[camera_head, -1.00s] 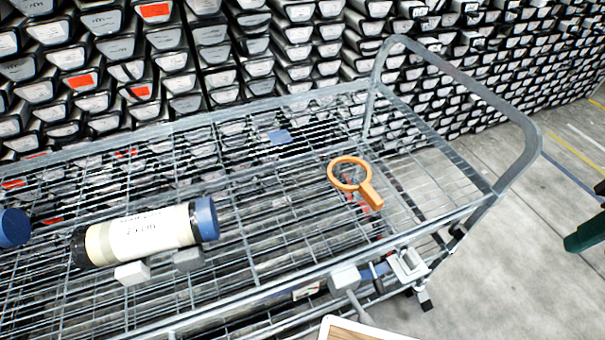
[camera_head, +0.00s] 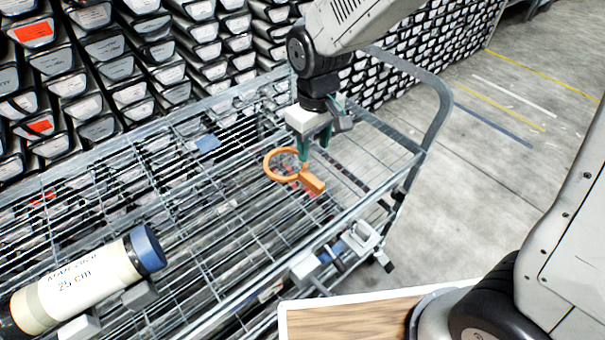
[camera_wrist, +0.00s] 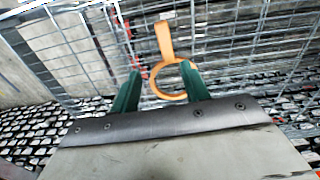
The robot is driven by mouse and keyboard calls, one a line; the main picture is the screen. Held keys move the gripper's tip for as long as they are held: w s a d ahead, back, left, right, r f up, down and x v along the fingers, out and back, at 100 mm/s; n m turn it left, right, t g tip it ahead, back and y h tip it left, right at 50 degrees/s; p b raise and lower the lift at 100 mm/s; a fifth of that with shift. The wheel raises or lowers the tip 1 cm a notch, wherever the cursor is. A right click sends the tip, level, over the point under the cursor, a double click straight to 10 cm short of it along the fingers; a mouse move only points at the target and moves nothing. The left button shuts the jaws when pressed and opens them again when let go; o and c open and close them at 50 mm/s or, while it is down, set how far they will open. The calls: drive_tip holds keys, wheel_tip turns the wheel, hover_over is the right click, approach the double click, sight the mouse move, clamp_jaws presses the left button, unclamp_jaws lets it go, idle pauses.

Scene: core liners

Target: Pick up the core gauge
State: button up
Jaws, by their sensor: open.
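The core gauge (camera_head: 285,165) is an orange ring with a short straight handle. It lies on the wire mesh deck of the cart, near the cart's handle end. My gripper (camera_head: 318,150) is above it and points down, with green fingers, over the side where ring and handle meet. In the wrist view the green fingertips of my gripper (camera_wrist: 163,80) stand apart and open. The core gauge (camera_wrist: 164,40) shows beyond them, its ring between the fingers in the picture and its handle pointing up. Nothing is held. The exact height of the fingertips over the gauge is hard to tell.
A cream core liner tube (camera_head: 75,288) with a blue cap lies at the left of the cart. The cart's tubular handle (camera_head: 443,105) rises at the right. A wooden-topped surface (camera_head: 340,318) is at the front. Racked core liners (camera_head: 130,75) fill the back.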

sight(305, 173)
drive_tip(key=f, duration=0.3)
drive_tip(key=a+f, duration=0.1)
drive_tip(key=f, duration=0.5)
drive_tip(key=shift+w+a+f, duration=0.2)
drive_tip(key=shift+a, duration=0.2)
clamp_jaws()
